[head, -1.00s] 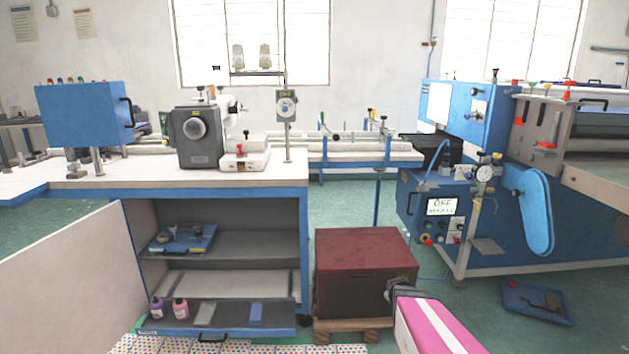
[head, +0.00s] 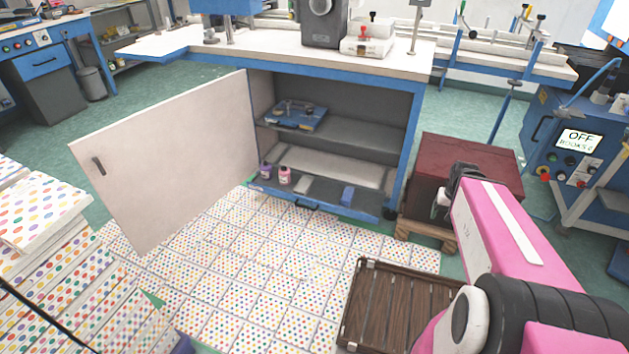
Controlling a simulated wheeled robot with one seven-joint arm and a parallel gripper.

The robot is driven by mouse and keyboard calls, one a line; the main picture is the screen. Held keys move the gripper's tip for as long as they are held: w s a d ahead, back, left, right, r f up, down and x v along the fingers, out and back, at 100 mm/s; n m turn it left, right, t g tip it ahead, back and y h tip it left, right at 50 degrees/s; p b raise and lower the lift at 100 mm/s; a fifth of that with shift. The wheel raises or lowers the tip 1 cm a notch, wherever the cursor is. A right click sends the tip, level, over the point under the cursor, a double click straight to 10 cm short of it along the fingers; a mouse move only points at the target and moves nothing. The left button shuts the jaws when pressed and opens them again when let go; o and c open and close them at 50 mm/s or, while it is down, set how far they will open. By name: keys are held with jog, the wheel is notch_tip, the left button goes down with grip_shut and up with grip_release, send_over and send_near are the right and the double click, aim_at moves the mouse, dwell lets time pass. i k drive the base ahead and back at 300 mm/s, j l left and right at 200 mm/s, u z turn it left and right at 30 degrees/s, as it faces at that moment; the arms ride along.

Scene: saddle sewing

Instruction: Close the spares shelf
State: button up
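Under the white-topped workbench (head: 385,52) is a cabinet with its white door (head: 165,160) swung wide open to the left. The door has a dark handle (head: 98,166) near its free edge. At the cabinet's bottom is a blue-fronted shelf (head: 335,208) with a black handle, which seems to stick out forward. It bears a purple bottle (head: 266,172), a pink bottle (head: 285,176) and a blue block (head: 347,195). My gripper (head: 445,195) is right of the cabinet, in front of the red box, apart from shelf and door. Its fingers are too small and dark to read.
A dark red box (head: 440,150) on a wooden pallet stands right of the cabinet. Dotted sheets (head: 270,270) cover the floor in front, with stacks (head: 60,250) at left. A brown slatted crate (head: 385,315) lies near my arm. A blue tool tray (head: 295,118) sits on the middle shelf.

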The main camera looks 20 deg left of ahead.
aim_at(325, 194)
jog(key=u, duration=1.2)
